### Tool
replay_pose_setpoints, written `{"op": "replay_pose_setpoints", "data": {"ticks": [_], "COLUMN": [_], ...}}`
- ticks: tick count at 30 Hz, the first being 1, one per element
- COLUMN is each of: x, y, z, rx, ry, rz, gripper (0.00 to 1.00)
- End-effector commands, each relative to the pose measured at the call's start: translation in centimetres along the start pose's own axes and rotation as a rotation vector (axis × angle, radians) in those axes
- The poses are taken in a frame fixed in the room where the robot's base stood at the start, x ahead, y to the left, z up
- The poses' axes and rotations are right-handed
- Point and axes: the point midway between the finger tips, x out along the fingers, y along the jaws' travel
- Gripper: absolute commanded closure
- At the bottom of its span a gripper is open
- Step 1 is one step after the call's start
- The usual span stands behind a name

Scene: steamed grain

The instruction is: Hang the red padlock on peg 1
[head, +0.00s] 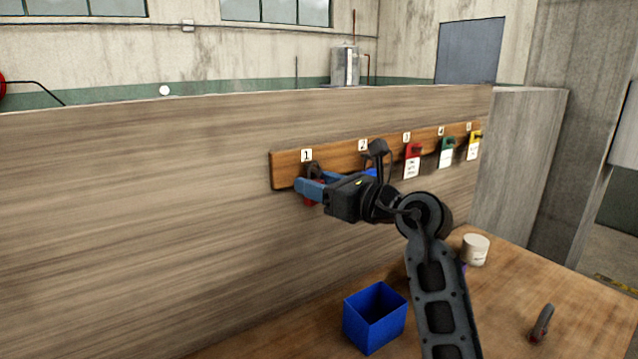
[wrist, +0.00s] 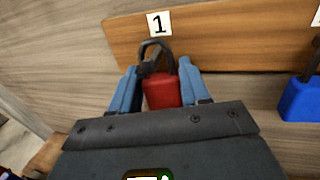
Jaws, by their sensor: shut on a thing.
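The red padlock (wrist: 162,91) is between the two blue fingers of my gripper (wrist: 158,86), its dark shackle upward. In the head view my gripper (head: 312,188) is at the left end of the wooden peg board (head: 285,170), with a little of the red body showing below the fingers. The shackle is right below the label 1 (wrist: 159,23), in front of the board. A dark peg seems to show within the shackle loop; I cannot tell whether the shackle rests on it.
A blue padlock (wrist: 303,98) hangs to the right, under label 2. Red, green and yellow items with tags hang further along the board. A blue bin (head: 375,318), a white pot (head: 475,249) and a dark curved item (head: 541,323) stand or lie on the table.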

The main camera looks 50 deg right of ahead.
Motion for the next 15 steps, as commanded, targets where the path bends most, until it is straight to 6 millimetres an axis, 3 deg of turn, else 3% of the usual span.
{"op": "replay_pose_setpoints", "data": {"ticks": [4, 5, 13, 15], "x": [0.5, 0.5, -0.1, -0.9], "y": [0.1, 0.1, 0.1, 0.0], "z": [-0.3, -0.3, -0.3, -0.4], "rx": [0.003, 0.003, 0.002, 0.002], "ry": [0.005, 0.005, 0.004, 0.005], "rz": [0.005, 0.005, 0.004, 0.001], "gripper": [0.87, 0.51, 0.25, 0.24]}}
